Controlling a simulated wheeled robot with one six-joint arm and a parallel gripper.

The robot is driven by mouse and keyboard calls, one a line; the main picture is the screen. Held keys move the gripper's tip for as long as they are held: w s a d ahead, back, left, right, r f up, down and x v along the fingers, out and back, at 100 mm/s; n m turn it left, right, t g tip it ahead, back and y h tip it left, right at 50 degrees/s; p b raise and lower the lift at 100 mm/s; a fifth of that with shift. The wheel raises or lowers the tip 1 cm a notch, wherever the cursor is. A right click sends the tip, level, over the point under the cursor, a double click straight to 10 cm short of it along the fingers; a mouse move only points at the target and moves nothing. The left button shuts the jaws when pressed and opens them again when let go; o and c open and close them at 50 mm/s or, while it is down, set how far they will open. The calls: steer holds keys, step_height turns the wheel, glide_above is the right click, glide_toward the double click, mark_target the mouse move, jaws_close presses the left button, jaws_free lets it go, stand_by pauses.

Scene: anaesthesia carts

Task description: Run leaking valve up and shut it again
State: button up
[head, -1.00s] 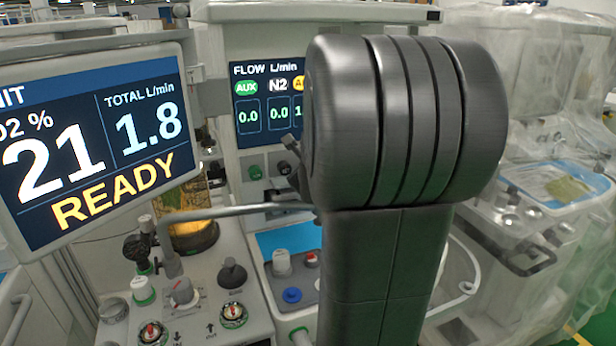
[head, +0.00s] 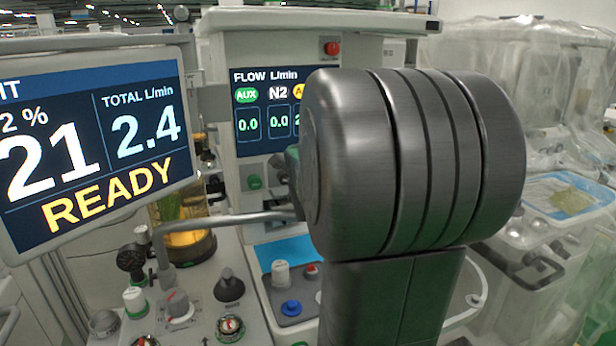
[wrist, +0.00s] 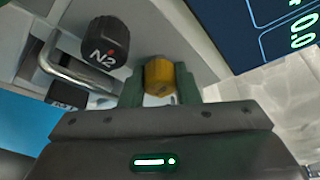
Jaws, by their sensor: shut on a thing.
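In the wrist view a yellow knob (wrist: 159,77) sits between the two green fingers of my gripper (wrist: 160,88), which is shut on it. The black N2 knob (wrist: 105,43) is just left of it, apart from the fingers. In the head view the flow display (head: 268,112) reads 0.0 for AUX, 0.0 for N2 and a figure starting with 2 in the partly hidden amber column. The left monitor (head: 95,150) shows 21, TOTAL 2.4 L/min and READY. My dark arm hides the yellow knob and my fingertips there.
A metal bar (wrist: 75,75) runs beside the N2 knob. In the head view a grey pipe (head: 225,219) crosses before the cart, above a deck with several knobs (head: 230,288). Plastic-covered carts (head: 530,110) stand at right.

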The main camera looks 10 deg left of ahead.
steer(key=o, duration=1)
steer(key=shift+p+v, duration=2.25)
steer(key=shift+v, duration=4.65)
steer(key=shift+w+f, duration=0.1)
steer(key=b+x, duration=0.4)
steer(key=x, duration=0.9)
steer(key=shift+w+a, duration=0.1)
steer(key=shift+w, duration=0.25)
